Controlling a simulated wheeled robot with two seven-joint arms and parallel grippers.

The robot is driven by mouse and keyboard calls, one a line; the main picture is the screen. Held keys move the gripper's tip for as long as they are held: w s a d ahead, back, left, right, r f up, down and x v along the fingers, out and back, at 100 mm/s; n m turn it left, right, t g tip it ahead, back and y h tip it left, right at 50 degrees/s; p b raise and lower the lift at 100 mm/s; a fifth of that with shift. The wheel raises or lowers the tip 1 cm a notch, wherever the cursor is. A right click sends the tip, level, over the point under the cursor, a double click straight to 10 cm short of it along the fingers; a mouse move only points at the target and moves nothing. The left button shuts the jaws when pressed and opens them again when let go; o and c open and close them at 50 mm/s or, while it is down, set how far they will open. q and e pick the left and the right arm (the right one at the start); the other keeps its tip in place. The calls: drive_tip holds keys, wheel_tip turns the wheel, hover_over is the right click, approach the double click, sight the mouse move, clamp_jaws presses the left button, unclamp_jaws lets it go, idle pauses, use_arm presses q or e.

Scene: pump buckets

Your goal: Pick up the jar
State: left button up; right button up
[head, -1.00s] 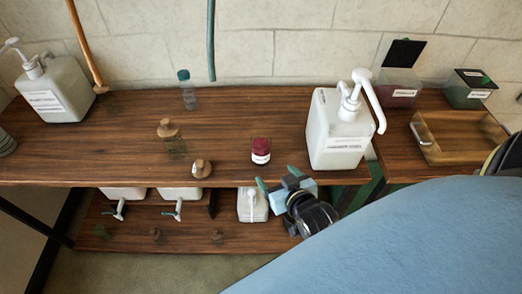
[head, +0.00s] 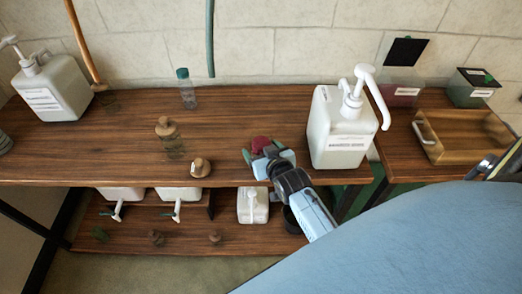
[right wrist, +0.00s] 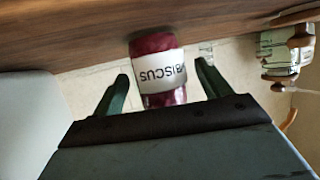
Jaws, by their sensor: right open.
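The jar (right wrist: 158,70) is dark red with a white label reading "BISCUS" in the right wrist view, where the picture is upside down. It stands on the wooden shelf, and its red top (head: 261,143) shows in the head view just beyond my right gripper (head: 262,155). In the right wrist view my right gripper (right wrist: 163,88) is open, with one green finger on each side of the jar and gaps between. The jar's lower part is hidden by the gripper in the head view. My left gripper is not in view.
A large white pump bucket (head: 338,140) stands close to the right of the jar. A cork-topped glass jar (head: 172,145) and a small cork-lidded jar (head: 200,168) stand to the left. A wooden tray (head: 465,135) lies at right. The shelf's middle (head: 225,125) is clear.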

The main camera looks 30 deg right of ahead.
drive_tip(key=shift+w+d+f, duration=0.1)
drive_tip(key=shift+w+f, duration=0.15)
drive_tip(key=shift+w, duration=0.3)
drive_tip(key=shift+r, duration=0.15)
drive_tip(key=c, duration=1.3)
